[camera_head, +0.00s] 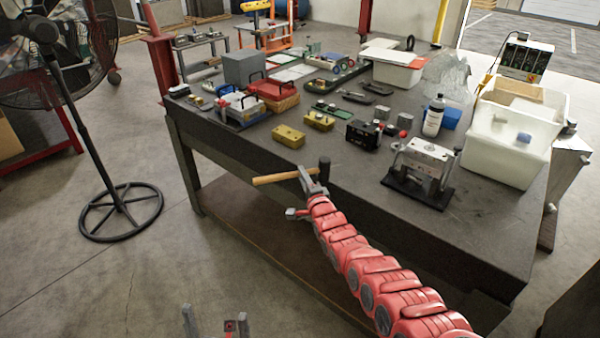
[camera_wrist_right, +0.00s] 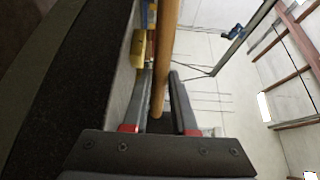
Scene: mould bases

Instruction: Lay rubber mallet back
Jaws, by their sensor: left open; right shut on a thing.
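The rubber mallet has a light wooden handle (camera_head: 275,178) and a dark head (camera_head: 323,168). My right gripper (camera_head: 306,182) is shut on it and holds it by the table's front edge, with the handle pointing left and the head to the right of the fingers. Whether the mallet touches the table is hard to tell. In the right wrist view the handle (camera_wrist_right: 169,45) passes between the two fingers (camera_wrist_right: 161,78), and the head is not clearly visible. My left gripper (camera_head: 216,322) is open and empty at the bottom of the head view, low and away from the table.
The dark workbench (camera_head: 300,208) has free room along its front edge. Behind it stand brass blocks (camera_head: 288,136), a black block (camera_head: 363,135), a metal fixture (camera_head: 422,165), a white bottle (camera_head: 433,116) and a white bin (camera_head: 505,150). A fan (camera_head: 95,160) stands left on the floor.

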